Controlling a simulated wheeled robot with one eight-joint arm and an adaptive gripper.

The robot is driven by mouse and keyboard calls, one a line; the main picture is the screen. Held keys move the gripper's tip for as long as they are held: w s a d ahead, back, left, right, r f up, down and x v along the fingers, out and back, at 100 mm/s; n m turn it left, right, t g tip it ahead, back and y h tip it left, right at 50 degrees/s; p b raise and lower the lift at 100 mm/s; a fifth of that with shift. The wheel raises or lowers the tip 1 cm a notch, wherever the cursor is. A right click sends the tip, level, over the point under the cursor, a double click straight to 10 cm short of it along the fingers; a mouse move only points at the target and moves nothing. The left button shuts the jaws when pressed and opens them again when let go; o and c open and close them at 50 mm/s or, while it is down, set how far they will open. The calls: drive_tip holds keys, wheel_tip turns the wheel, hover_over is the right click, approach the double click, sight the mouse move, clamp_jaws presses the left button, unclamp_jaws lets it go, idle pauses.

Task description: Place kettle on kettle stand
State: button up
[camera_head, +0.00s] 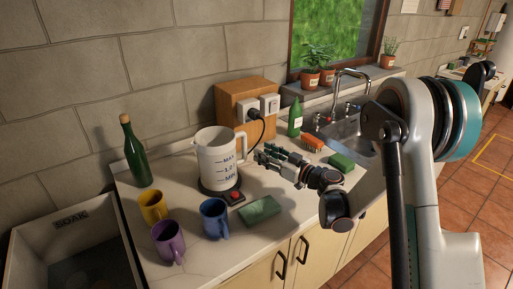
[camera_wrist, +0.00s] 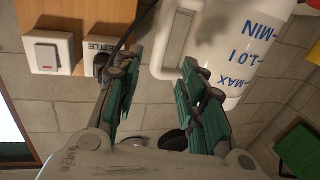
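The white kettle (camera_head: 214,160), with level marks on its side, appears upright on the dark round kettle stand (camera_head: 222,192) with a red switch (camera_head: 236,196). Its handle (camera_head: 241,142) faces right, towards my gripper (camera_head: 266,158). My gripper is open and empty, just right of the handle and apart from it. In the wrist view, the kettle (camera_wrist: 240,45) is upside down, and its handle (camera_wrist: 172,45) shows beyond the gap between my open fingers (camera_wrist: 160,72). Whether the kettle is fully seated on the stand is hard to tell.
A green bottle (camera_head: 134,155) stands left. A black plug (camera_head: 255,114) is in the wooden socket box (camera_head: 233,97) behind. The sink (camera_head: 345,136) is right.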

drive_tip(key=shift+s+d, duration=0.3)
drive_tip(key=shift+d, duration=0.05)
drive_tip(key=d+r+m+t+h, duration=0.3)
drive_tip(key=d+r, duration=0.1)
drive_tip(key=r, duration=0.5)
drive_tip(key=d+r+m+t+h, duration=0.2)
drive_tip(key=d+r+t+h, duration=0.15)
drive_tip(key=r, duration=0.45)
drive_tip(key=s+d+r+m+h, duration=0.5)
drive_tip(key=s+d+h, duration=0.1)
drive_tip(key=d+h, duration=0.25)
drive_tip(key=s+d+f+m+g+h, duration=0.1)
drive_tip(key=s+d+f+g, duration=0.15)
drive_tip(key=s, duration=0.55)
drive_tip(key=s+d+f+g, duration=0.1)
drive_tip(key=s+f+g, duration=0.3)
drive_tip(key=s, duration=0.4)
drive_tip(key=s+a+f+g+y, duration=0.1)
drive_tip(key=s+f, duration=0.3)
drive_tip(key=s, duration=0.4)
drive_tip(key=s+a+f+n+g+y, duration=0.1)
drive_tip(key=s+a+f+g, duration=0.3)
drive_tip(key=s, duration=0.4)
drive_tip(key=shift+f+n, duration=0.3)
